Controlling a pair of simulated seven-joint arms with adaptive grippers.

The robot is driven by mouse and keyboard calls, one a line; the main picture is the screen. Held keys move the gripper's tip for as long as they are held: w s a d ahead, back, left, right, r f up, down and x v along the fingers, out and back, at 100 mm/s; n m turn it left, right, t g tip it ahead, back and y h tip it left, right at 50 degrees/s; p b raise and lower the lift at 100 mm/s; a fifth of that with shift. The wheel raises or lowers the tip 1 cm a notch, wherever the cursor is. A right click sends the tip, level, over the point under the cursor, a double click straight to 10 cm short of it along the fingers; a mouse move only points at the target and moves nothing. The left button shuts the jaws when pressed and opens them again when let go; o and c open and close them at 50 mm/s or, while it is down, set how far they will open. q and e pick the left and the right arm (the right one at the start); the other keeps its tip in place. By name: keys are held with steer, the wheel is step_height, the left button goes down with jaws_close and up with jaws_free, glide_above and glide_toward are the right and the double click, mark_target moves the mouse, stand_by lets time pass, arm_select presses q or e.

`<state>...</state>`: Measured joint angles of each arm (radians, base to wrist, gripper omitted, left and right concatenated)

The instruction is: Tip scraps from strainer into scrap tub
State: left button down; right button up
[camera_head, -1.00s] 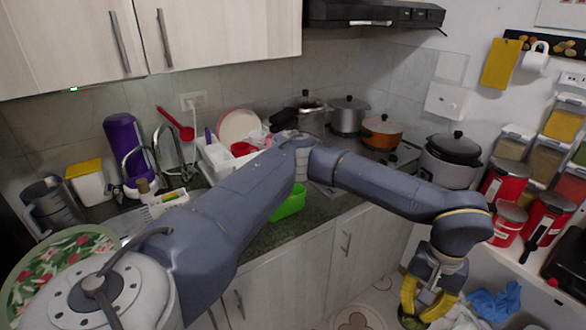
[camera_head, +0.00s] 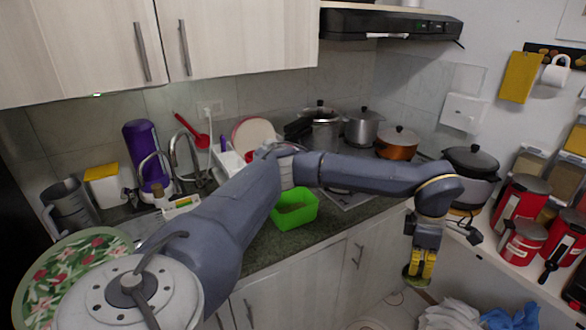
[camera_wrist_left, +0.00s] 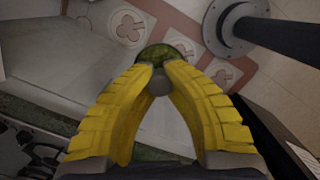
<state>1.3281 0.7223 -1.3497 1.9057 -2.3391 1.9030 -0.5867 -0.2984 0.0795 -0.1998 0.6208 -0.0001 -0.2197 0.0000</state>
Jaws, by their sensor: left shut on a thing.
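My left gripper (camera_head: 420,277), with yellow fingers, points down at the lower right of the head view, right of the counter front. In the wrist view its fingers (camera_wrist_left: 158,80) close on a small grey handle end. Beyond them shows a small round strainer (camera_wrist_left: 177,46) with green stuff in it. The bright green scrap tub (camera_head: 296,217) stands open on the counter, left of the gripper and partly behind my left arm. My right gripper is not in view.
Pots, including an orange one (camera_head: 397,143), stand on the stove behind my arm. White and blue cloths (camera_head: 510,318) lie low at right. The dark counter (camera_head: 335,212) right of the tub is clear.

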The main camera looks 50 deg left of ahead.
arm_select(q)
steer(key=w+a+r+m+g, duration=0.1)
steer(key=w+a+r+m, duration=0.1)
steer(key=a+m, duration=1)
steer(key=w+a+r+m+g+y, duration=0.1)
steer(key=w+a+r+m, duration=0.1)
steer(key=a+m, duration=1)
steer(key=shift+w+a+r+m, duration=0.25)
steer(key=shift+w+a, duration=0.35)
steer(key=shift+a, duration=4.35)
